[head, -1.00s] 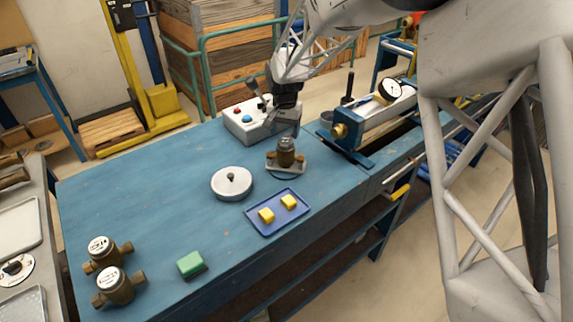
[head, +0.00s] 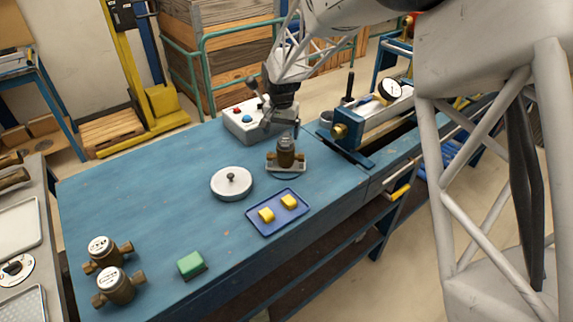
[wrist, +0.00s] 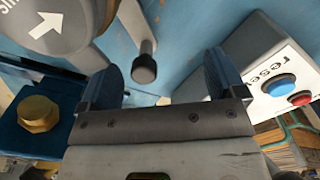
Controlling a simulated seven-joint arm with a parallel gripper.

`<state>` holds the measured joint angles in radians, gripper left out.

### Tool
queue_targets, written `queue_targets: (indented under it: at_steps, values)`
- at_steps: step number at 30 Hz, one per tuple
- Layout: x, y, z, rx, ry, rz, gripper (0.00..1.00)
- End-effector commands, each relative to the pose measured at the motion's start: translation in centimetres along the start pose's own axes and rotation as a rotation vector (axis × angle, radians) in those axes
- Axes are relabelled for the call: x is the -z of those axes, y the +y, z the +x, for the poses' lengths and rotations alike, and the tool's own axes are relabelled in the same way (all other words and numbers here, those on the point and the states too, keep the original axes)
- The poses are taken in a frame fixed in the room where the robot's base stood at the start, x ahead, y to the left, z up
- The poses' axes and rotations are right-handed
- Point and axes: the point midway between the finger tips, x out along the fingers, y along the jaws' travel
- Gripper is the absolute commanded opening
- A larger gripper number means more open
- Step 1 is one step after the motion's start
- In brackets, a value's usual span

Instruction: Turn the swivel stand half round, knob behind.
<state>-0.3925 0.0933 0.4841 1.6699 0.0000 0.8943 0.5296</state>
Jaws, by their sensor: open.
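The swivel stand (head: 290,170) appears as a low grey base under a dark meter with brass pipe ends (head: 286,150), right of the middle of the bench. My gripper (head: 281,127) is low, just behind the meter, open and empty. In the wrist view its fingers (wrist: 160,72) are spread wide. A dark knob on a peg (wrist: 145,66) shows between them, apart from both. The meter's grey body (wrist: 48,22) with a white arrow is at the upper left there. In the head view I cannot make out the knob behind the meter and gripper.
A control box (head: 243,122) with red and blue buttons stands close left of my gripper. A blue test rig (head: 365,122) with a brass fitting is on the right. A white round lid (head: 231,188) and a blue tray (head: 267,229) with yellow blocks are in front.

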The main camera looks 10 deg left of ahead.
Motion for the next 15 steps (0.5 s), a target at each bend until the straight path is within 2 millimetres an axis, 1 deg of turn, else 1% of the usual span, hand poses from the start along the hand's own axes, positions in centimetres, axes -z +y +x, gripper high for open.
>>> queue_targets:
  at_steps: [8, 15]
  values:
    - [0.0, 0.0, -0.1, 0.000, 0.000, 0.000, 0.89]
    - [0.0, 0.0, -1.2, 0.001, 0.001, 0.000, 0.89]
